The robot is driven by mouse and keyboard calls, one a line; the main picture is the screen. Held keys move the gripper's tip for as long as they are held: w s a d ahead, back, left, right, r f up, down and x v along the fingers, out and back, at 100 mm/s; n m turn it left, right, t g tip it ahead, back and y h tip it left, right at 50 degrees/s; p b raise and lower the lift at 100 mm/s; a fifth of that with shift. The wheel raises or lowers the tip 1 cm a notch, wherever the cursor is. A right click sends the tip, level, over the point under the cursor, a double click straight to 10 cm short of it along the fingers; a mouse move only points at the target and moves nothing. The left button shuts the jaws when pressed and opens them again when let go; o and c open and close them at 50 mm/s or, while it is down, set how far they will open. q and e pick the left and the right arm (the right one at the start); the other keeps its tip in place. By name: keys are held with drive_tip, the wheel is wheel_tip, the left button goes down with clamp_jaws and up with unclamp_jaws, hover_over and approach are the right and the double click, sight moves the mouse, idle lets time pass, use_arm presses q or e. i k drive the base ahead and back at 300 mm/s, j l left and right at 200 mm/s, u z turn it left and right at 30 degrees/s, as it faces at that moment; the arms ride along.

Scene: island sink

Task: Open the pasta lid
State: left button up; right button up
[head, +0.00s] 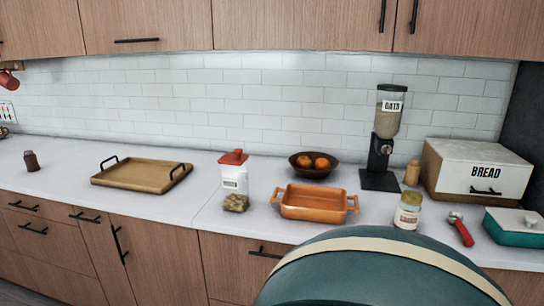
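A container with a red lid (233,157) stands upright on the counter, a little left of the middle in the head view. Its body (236,197) has a whitish upper part, a small dark label too small to read, and greenish-brown pieces at the bottom that look like pasta. The red lid sits on top of the body and appears shut. Neither of my grippers is in view.
An orange baking dish (308,213) stands just right of the container, with a fruit bowl (303,171) behind. A wooden tray (133,184) lies left. An oats dispenser (381,164), jar (407,214) and bread box (450,190) stand right. A large teal shape (375,280) covers the bottom foreground.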

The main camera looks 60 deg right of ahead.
sight(237, 158)
drive_tip(key=z, duration=1.65)
